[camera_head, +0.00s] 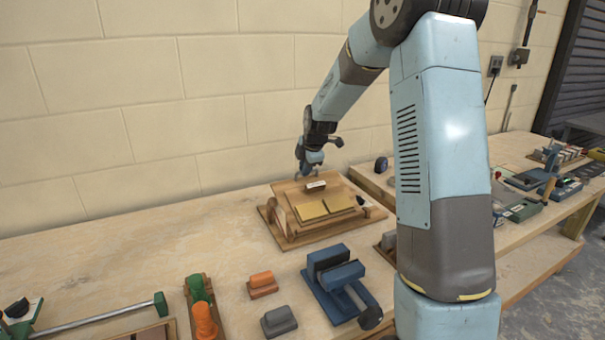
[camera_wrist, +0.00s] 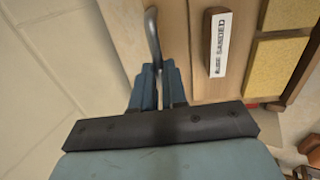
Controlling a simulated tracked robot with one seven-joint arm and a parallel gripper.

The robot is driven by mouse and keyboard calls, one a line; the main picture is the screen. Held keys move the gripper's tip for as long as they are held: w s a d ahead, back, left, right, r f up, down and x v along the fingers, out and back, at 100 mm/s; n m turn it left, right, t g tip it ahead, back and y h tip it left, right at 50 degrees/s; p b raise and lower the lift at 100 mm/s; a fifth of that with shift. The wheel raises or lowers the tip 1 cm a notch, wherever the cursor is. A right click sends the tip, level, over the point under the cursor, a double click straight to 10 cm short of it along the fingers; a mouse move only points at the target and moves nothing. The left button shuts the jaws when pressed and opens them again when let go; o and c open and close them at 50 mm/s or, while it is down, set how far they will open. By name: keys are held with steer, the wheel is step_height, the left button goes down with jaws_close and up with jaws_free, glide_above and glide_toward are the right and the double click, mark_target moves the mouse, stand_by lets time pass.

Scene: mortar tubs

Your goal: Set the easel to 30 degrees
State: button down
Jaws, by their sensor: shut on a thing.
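The wooden easel (camera_head: 288,216) stands on the workbench near the wall, its board tilted at a low angle above its base. The board carries two yellow pads and a small labelled block (camera_head: 316,185). In the wrist view the easel's board (camera_wrist: 180,45) fills the upper middle, with the labelled block (camera_wrist: 217,42) and yellow pads to the right. My gripper (camera_head: 312,168) is at the board's top edge. In the wrist view my gripper (camera_wrist: 158,72) is shut on a curved metal handle (camera_wrist: 152,35) at that edge. The angle cannot be read.
A blue clamp-like fixture (camera_head: 338,283), an orange block (camera_head: 262,284) and a grey block (camera_head: 278,320) lie in front of the easel. Green and orange pieces (camera_head: 203,310) and a metal bar (camera_head: 105,318) are at the left. The bench left of the easel is clear.

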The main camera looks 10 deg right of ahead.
steer(key=shift+s+d+r, duration=0.15)
steer(key=shift+s+r, duration=0.05)
steer(key=shift+s, duration=0.4)
steer(key=shift+s+d+r, duration=0.1)
steer(key=shift+s+r, duration=0.1)
steer(key=shift+s, duration=0.35)
steer(key=shift+d, duration=0.1)
steer(key=c, duration=1.2)
jaws_free()
steer(key=shift+r, duration=0.15)
steer(key=shift+o, duration=0.2)
steer(key=shift+r, duration=0.1)
steer(key=shift+r, duration=0.15)
steer(key=shift+r, duration=0.25)
steer(key=v, duration=1.3)
